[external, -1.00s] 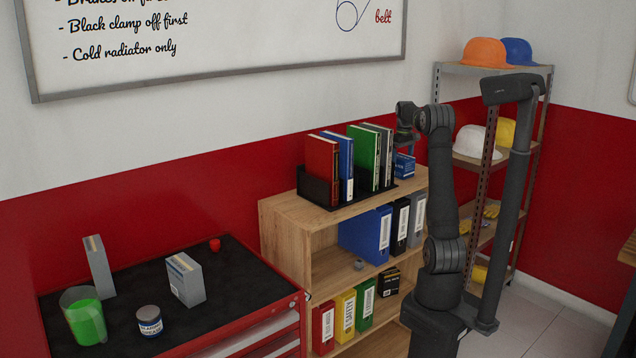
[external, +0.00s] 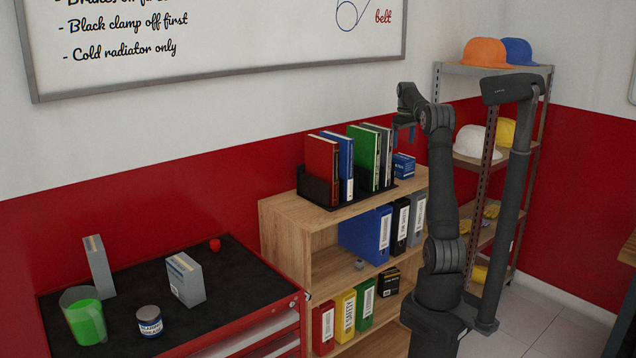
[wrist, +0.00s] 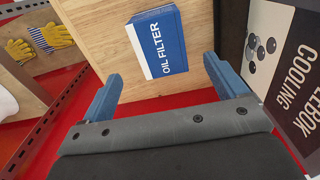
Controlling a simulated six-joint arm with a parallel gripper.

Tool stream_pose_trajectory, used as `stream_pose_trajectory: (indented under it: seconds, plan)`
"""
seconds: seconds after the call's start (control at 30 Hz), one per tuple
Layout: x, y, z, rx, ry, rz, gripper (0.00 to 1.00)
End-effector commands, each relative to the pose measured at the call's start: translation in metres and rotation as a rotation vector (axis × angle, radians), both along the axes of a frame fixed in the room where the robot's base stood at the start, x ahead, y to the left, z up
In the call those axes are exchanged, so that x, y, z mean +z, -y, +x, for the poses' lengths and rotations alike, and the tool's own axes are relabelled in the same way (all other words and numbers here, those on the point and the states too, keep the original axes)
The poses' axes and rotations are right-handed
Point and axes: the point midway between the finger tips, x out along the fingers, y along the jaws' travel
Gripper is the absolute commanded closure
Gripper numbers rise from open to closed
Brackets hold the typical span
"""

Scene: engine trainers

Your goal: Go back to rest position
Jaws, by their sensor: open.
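My gripper (wrist: 161,85) is open and empty in the wrist view, its two blue fingers spread apart. A blue and white oil filter box (wrist: 157,42) lies ahead of the fingers on the wooden shelf top, apart from them. In the external view my gripper (external: 403,133) is raised above the right end of the bookcase. The blue box (external: 404,166) sits below it on the top board, beside the row of binders.
The wooden bookcase (external: 283,214) carries a black rack (external: 318,188) of upright binders. A metal shelf (external: 490,70) with hard hats stands behind my arm. A red tool cart (external: 240,323) is at the left. Yellow gloves (wrist: 50,38) show in the wrist view.

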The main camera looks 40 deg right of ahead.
Motion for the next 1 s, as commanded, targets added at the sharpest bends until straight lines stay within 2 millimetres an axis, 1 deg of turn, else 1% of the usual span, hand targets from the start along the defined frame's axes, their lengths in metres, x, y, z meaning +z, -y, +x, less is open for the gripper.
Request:
stream_pose_trajectory:
  seconds: [0.03,0.1,0.27,0.67,0.9,1.0]
  plan:
    - [0.004,0.000,0.000,0.000,0.000,0.000,0.10]
    - [-0.012,0.000,0.000,0.000,-0.004,0.003,0.10]
    - [-0.041,0.000,0.000,0.000,-0.003,0.002,0.10]
    - [-0.121,0.000,-0.001,0.000,-0.003,0.003,0.10]
    - [-0.072,0.001,-0.001,-0.001,0.003,-0.002,0.10]
    - [-0.063,0.010,-0.020,-0.004,0.002,-0.002,0.10]
